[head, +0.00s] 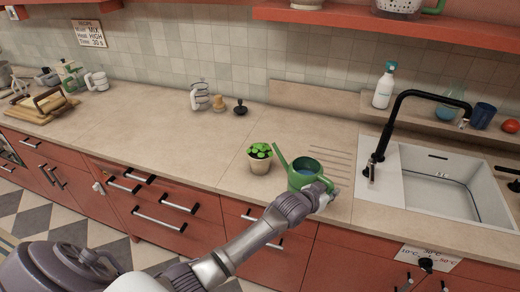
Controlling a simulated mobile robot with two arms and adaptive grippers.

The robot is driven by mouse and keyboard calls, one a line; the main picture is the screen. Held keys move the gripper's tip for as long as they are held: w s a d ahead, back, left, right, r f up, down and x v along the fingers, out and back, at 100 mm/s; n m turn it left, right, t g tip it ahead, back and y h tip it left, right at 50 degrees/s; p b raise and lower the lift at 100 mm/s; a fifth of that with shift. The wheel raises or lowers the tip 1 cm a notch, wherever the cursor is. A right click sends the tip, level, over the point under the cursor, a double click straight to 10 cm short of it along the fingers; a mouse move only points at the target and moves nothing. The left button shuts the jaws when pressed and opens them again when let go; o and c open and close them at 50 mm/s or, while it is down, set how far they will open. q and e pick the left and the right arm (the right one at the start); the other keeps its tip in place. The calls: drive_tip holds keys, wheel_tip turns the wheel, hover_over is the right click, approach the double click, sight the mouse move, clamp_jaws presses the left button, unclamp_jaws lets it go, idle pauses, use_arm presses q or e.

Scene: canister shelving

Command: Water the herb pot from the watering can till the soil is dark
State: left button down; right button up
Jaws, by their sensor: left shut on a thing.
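A herb pot (260,163) with green leaves stands upright on the counter, left of the green watering can (299,178). The can is upright, with blue water showing inside and its spout reaching up and left toward the plant, apart from the leaves. My left gripper (325,193) is shut on the can at its right side; its fingers are partly hidden. The leaves hide most of the soil, so its colour is hard to tell. My right gripper is not in view.
A sink (449,187) with a black tap (383,130) lies to the right. A white bottle (383,88) stands on the ledge behind. Small stampers (240,108) and a white gadget (200,97) stand at the back. The counter left of the pot is clear.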

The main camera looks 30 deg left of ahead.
use_arm(q)
drive_tip(key=shift+s+d+r+p, duration=0.25)
drive_tip(key=shift+d+r+p, duration=0.05)
drive_tip(key=shift+d+r, duration=0.7)
drive_tip(key=shift+s+d+r+p, duration=0.25)
drive_tip(key=shift+d+r+p, duration=0.05)
drive_tip(key=shift+d+r, duration=0.65)
drive_tip(key=shift+f, duration=0.1)
